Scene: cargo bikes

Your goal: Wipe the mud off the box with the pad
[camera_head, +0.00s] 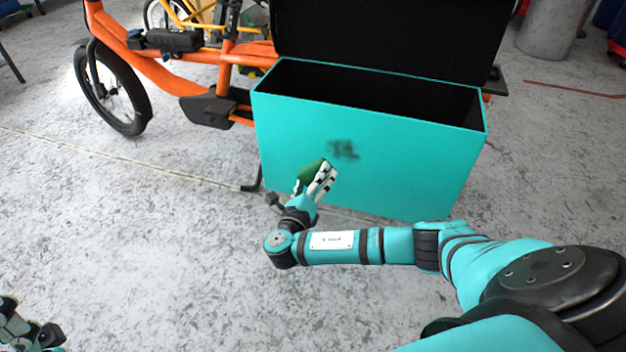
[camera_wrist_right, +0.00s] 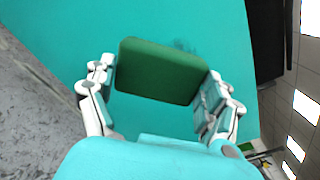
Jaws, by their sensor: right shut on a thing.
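The teal box (camera_head: 400,160) is mounted on the orange cargo bike, its black lid raised. A dark mud smudge (camera_head: 342,149) is on its front face, and part of it shows past the pad in the right wrist view (camera_wrist_right: 183,45). My right gripper (camera_head: 320,176) is shut on the green pad (camera_wrist_right: 160,72), held between its two fingers. The pad also shows in the head view (camera_head: 311,171), just below and left of the smudge. Whether it touches the box I cannot tell. My left gripper (camera_head: 25,330) shows only partly at the bottom left corner; its opening is unclear.
The orange cargo bike (camera_head: 165,62) stands behind and left of the box, with a dark stand leg (camera_head: 254,176) near the box's lower left. A yellow bike (camera_head: 190,20) is behind it. A grey bin (camera_head: 552,28) stands at the back right. The grey floor in front is clear.

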